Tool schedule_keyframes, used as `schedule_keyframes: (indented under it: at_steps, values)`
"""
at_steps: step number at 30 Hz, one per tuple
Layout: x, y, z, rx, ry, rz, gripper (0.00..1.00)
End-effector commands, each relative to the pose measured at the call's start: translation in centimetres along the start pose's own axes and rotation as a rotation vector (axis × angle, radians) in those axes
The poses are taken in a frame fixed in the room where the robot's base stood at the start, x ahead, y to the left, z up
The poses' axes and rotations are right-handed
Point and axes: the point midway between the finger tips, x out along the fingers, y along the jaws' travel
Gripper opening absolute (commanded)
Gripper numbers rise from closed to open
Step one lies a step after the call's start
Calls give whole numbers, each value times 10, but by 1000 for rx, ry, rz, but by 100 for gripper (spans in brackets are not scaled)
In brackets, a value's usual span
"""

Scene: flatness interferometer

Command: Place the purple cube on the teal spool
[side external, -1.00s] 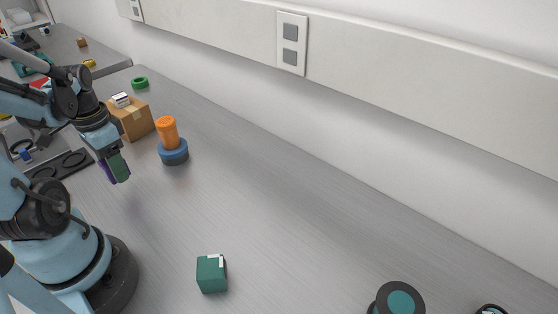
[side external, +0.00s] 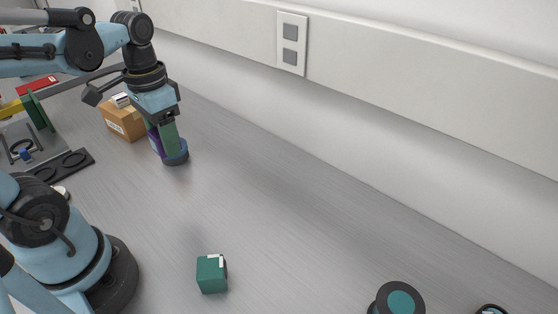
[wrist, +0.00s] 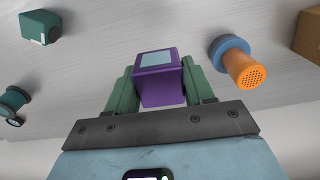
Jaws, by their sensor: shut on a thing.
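My gripper (side external: 164,140) is shut on the purple cube (side external: 154,142), which shows at the left of its green fingers in the side view. In the wrist view the purple cube (wrist: 160,88) sits between both fingers, with a pale grey-blue patch on one face. It is held above the table. The teal spool (side external: 399,300), dark with a teal top, stands at the bottom right of the side view, far from my gripper. In the wrist view it is at the left edge (wrist: 12,100). Its top looks bare.
A blue spool (wrist: 229,50) with an orange cylinder (wrist: 248,72) is near my gripper; the gripper hides the cylinder in the side view. A cardboard box (side external: 124,121) is behind. A green cube (side external: 211,274) stands on the table between. The middle of the table is clear.

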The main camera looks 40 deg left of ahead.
Motion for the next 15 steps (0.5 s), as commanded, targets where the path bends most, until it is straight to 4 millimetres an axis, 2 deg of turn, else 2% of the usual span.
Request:
schedule_keyframes:
  at_steps: [1,3,8,11,15]
  values:
    - [-8,11,-18,45,0,0,16]
    - [-16,28,-38,92,0,0,16]
    - [-30,74,-81,196,0,0,16]
    - [-36,110,-104,262,0,0,16]
    - [-41,167,-128,354,0,0,16]
